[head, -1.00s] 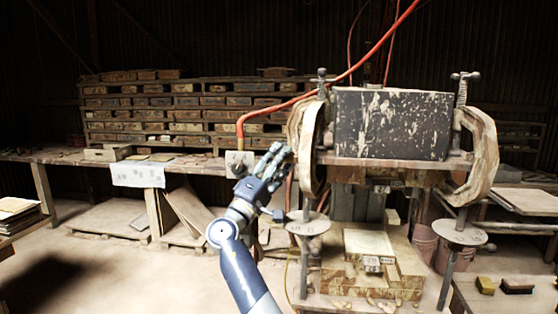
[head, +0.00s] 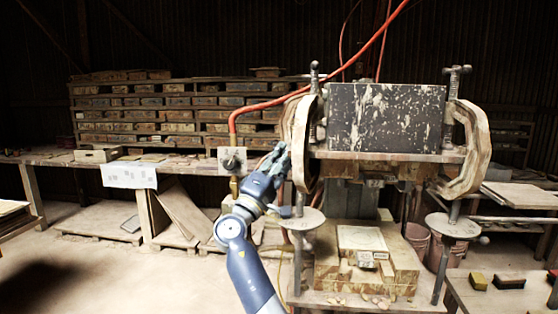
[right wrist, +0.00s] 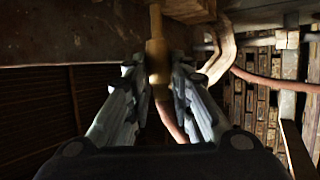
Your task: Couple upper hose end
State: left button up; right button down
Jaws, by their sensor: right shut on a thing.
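In the head view my right gripper (head: 277,154) is at the left side of the press (head: 388,115), by its curved frame. In the right wrist view my right gripper (right wrist: 158,85) is shut on a brass-coloured hose end (right wrist: 157,50). A reddish hose (right wrist: 167,118) hangs down below that end. The hose end points up toward a dark part of the press; I cannot tell whether its tip touches it. In the head view the hose end is too small to make out. My left gripper is not in view.
An orange hose (head: 262,106) runs from above down to a grey valve plate (head: 232,160) left of my gripper. The curved frame side (head: 295,145) stands close on its right.

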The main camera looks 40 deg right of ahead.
jog(key=c, duration=1.7)
grip_release()
jog(key=shift+s+d+f, duration=0.1)
jog(key=shift+o, duration=1.4)
jog(key=shift+s+d, duration=0.15)
jog(key=v, duration=0.8)
